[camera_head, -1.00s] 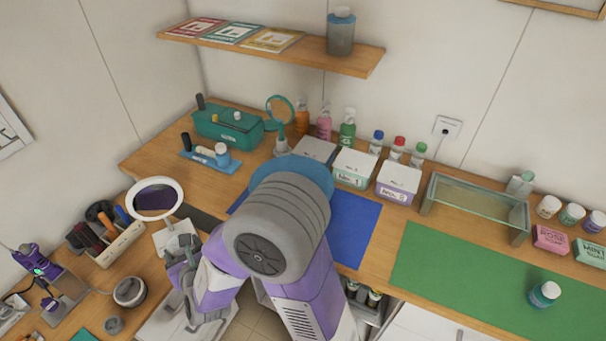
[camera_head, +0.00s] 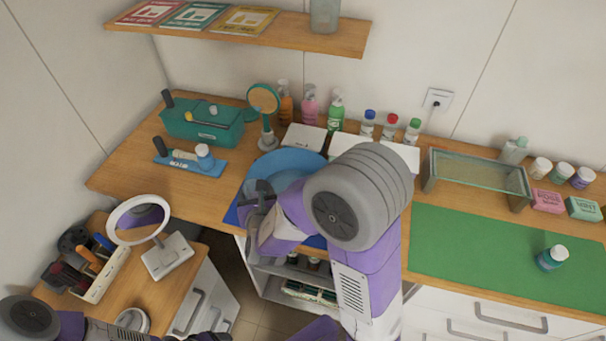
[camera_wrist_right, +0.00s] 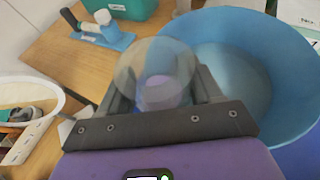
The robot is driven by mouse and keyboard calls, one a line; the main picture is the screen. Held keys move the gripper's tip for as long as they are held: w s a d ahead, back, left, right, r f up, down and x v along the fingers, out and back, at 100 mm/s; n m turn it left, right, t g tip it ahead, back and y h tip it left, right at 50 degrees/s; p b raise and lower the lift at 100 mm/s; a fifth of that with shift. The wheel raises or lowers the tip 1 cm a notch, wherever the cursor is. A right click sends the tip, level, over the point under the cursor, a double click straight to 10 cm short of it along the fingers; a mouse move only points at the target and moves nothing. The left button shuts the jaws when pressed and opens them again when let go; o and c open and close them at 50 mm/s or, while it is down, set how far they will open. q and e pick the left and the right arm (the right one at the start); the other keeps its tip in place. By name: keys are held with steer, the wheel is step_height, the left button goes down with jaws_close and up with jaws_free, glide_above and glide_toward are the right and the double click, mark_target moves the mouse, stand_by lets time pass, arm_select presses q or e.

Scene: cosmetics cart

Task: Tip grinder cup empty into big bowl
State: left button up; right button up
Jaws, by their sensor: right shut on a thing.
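My right gripper (camera_head: 258,197) is shut on the translucent grinder cup (camera_wrist_right: 157,72). The cup is between the fingers in the right wrist view, beside the bowl's left rim. Purple shows through its clear wall; I cannot tell what is inside. In the head view the gripper is at the bowl's front left, and my right arm hides part of the bowl.
A teal case (camera_head: 203,124) and a blue holder with small bottles (camera_head: 190,162) stand left of the bowl. A glass riser (camera_head: 478,177) and green mat (camera_head: 500,255) lie to the right.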

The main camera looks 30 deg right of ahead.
arm_select(q)
steer(key=o, duration=0.3)
step_height(320, 180, up, 3)
steer(key=p, duration=0.2)
steer(key=shift+p, duration=0.4)
arm_select(e)
steer(key=s+d+m+g+h+p, duration=0.1)
steer(key=s+d+m+g+h, duration=0.1)
steer(key=d, duration=0.3)
steer(key=s+d+f+m+g+h, duration=0.1)
steer(key=s+d+m+g+h, duration=0.2)
steer(key=d+m, duration=0.2)
steer(key=s+d+m+g+h+p, duration=0.1)
steer(key=s+d+m+g+h, duration=0.1)
steer(key=d, duration=0.5)
steer(key=shift+s+d+f+m+g+h+p, duration=0.1)
steer(key=shift+s+f+m+g+h+p, duration=0.2)
steer(key=shift+m+g+h, duration=0.35)
arm_select(q)
steer(key=shift+o, duration=0.2)
step_height(320, 180, up, 3)
steer(key=shift+f, duration=0.15)
arm_select(e)
steer(key=shift+s+d, duration=0.15)
steer(key=shift+s, duration=0.15)
